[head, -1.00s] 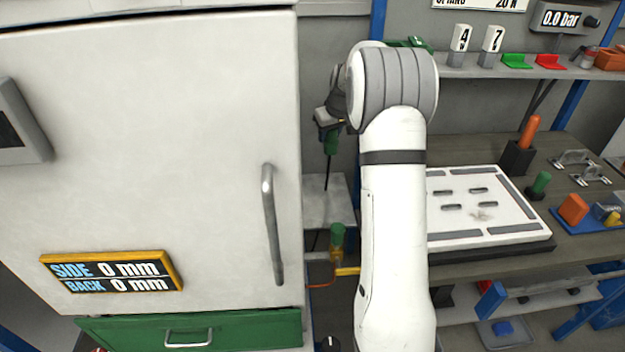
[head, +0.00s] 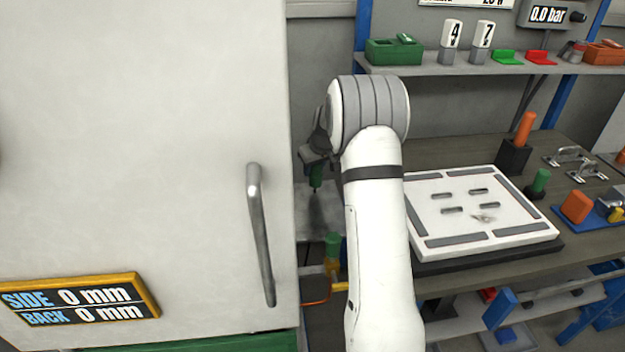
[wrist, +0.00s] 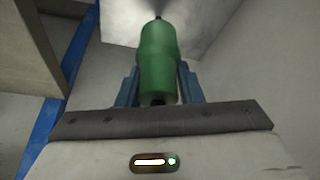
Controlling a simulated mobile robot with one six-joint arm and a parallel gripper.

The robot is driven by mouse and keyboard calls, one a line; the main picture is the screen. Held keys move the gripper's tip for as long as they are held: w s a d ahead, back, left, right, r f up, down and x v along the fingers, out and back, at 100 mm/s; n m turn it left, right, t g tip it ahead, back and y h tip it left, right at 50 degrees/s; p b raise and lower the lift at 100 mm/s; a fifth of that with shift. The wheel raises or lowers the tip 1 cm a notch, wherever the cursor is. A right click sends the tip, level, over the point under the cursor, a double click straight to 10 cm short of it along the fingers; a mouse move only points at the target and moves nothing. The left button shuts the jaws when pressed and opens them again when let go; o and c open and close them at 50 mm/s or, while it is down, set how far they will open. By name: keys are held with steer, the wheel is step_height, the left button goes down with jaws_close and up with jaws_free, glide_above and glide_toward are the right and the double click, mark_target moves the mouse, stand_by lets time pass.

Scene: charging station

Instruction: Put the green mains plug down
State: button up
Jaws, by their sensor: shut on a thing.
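The green mains plug (wrist: 157,58) is between the blue fingers of my gripper (wrist: 157,82) in the wrist view, with its dark narrow end pointing away. My gripper is shut on it. In the head view my gripper (head: 315,163) hangs beside the tall white cabinet, pointing down, with the plug (head: 316,178) beneath it. The plug is above a small grey surface (head: 318,222) between cabinet and bench. My arm hides part of this area, and I cannot tell whether the plug's lower end touches the surface.
The white cabinet (head: 140,130) with its handle (head: 260,230) stands close on the left. Another green-topped part (head: 333,245) stands in front, below the gripper, on a yellow-orange fitting. The workbench (head: 460,155) with a white slotted plate (head: 480,207) lies to the right.

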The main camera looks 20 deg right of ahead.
mark_target(314, 177)
steer(key=shift+f, duration=1.9)
steer(key=o, duration=1)
steer(key=shift+f, duration=0.1)
steer(key=v, duration=1.2)
steer(key=shift+s, duration=0.15)
